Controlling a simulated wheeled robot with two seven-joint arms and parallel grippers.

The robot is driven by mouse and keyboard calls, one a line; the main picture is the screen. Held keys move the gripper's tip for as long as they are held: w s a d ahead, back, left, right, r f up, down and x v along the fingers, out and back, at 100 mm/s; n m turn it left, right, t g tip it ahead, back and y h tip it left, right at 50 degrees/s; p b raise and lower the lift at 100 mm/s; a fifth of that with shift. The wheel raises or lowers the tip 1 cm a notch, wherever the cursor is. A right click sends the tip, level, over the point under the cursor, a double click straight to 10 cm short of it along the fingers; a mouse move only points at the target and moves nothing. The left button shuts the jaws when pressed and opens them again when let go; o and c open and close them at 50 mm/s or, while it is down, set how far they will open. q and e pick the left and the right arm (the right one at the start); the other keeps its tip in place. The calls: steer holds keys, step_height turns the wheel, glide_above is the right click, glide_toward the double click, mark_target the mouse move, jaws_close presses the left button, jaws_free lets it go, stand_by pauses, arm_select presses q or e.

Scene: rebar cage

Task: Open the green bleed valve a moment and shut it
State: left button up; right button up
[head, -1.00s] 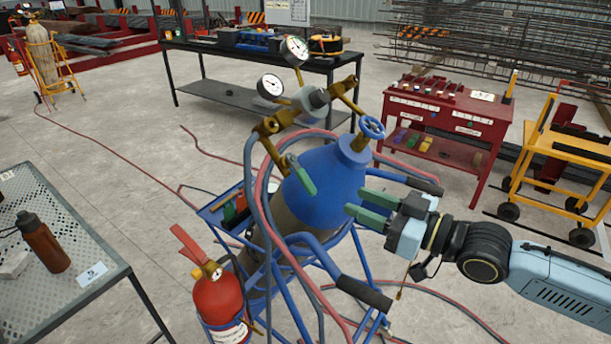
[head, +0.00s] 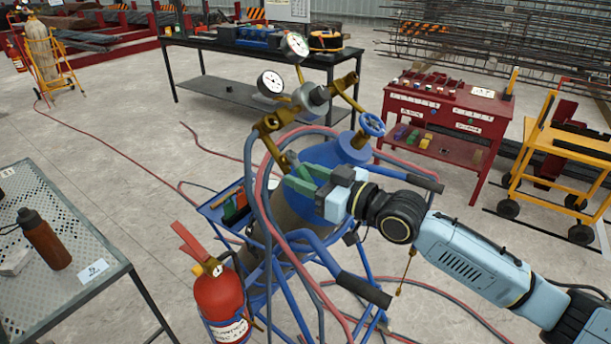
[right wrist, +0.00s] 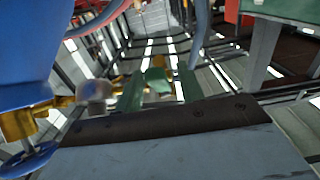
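The blue gas cylinder (head: 341,152) leans in a blue cart, with a brass manifold and two gauges at its top. The green bleed valve hangs from the brass fitting at its left. My right gripper (head: 308,179) is in front of the cylinder's shoulder, with its green fingers at the valve and largely hiding it in the head view. In the right wrist view the blurred green and brass valve (right wrist: 157,84) shows between the spread fingers, and contact cannot be made out. My left gripper is out of view.
Red and blue hoses (head: 262,205) loop close beside my right gripper. A blue handwheel (head: 372,124) sits above it. A fire extinguisher (head: 219,292) hangs on the cart's left side. A perforated table (head: 98,262) with a bottle stands at the left.

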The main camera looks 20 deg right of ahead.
jaws_close()
steer(key=shift+a, duration=0.1)
stand_by(0.4)
